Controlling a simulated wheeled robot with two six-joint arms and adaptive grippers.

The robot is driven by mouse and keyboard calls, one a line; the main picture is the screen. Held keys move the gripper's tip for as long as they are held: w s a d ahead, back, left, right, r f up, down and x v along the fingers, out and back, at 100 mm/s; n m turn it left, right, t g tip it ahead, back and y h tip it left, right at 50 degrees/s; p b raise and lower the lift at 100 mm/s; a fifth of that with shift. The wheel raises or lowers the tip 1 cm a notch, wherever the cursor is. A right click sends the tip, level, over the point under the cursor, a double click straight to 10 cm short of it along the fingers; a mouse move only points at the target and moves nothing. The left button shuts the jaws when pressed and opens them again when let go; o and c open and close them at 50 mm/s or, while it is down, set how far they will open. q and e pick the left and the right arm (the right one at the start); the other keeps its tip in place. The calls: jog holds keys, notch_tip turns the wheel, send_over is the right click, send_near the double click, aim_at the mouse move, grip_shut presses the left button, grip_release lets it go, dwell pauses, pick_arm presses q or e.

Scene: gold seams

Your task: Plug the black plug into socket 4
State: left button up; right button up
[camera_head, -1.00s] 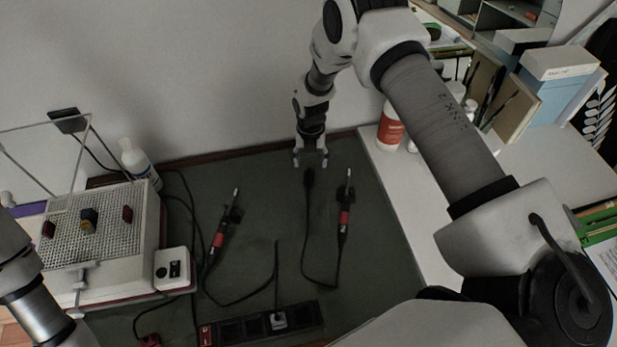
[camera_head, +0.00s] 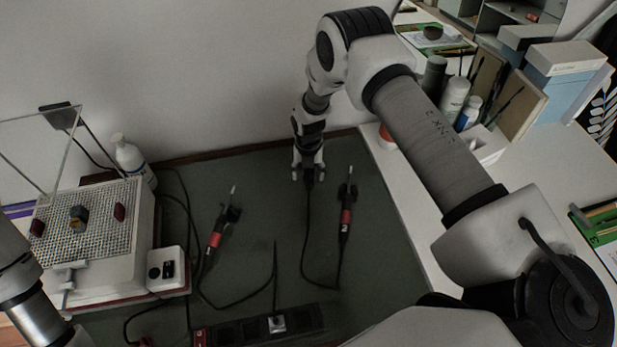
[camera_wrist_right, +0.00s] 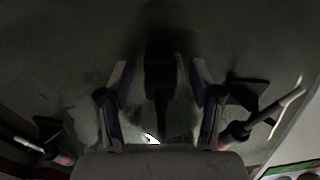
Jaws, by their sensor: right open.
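The black plug (camera_head: 309,181) lies on the dark green mat near the back wall, its cord running toward the front. My right gripper (camera_head: 308,176) is open and points down over it. In the right wrist view the plug (camera_wrist_right: 160,75) sits between the two spread fingers (camera_wrist_right: 160,100), with a visible gap on each side. The black power strip (camera_head: 245,330) lies at the front of the mat. A grey plug (camera_head: 277,323) sits in one of its sockets; the socket numbers are not readable. My left gripper is out of view; only its arm shows.
A red-black soldering iron (camera_head: 345,215) lies right of the plug and another (camera_head: 217,238) to its left. A white box with a perforated top (camera_head: 95,235) stands at left. Bottles (camera_head: 454,98) stand on the white table at right.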

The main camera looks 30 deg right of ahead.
aim_at(309, 170)
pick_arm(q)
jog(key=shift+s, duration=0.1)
pick_arm(e)
jog(key=shift+s+r, duration=0.1)
jog(key=shift+r, duration=0.05)
jog(key=c, duration=1.2)
jog(key=shift+o, duration=0.2)
pick_arm(q)
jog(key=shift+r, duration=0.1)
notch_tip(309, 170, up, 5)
jog(key=p, duration=0.5)
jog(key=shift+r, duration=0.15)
pick_arm(e)
notch_tip(309, 170, up, 10)
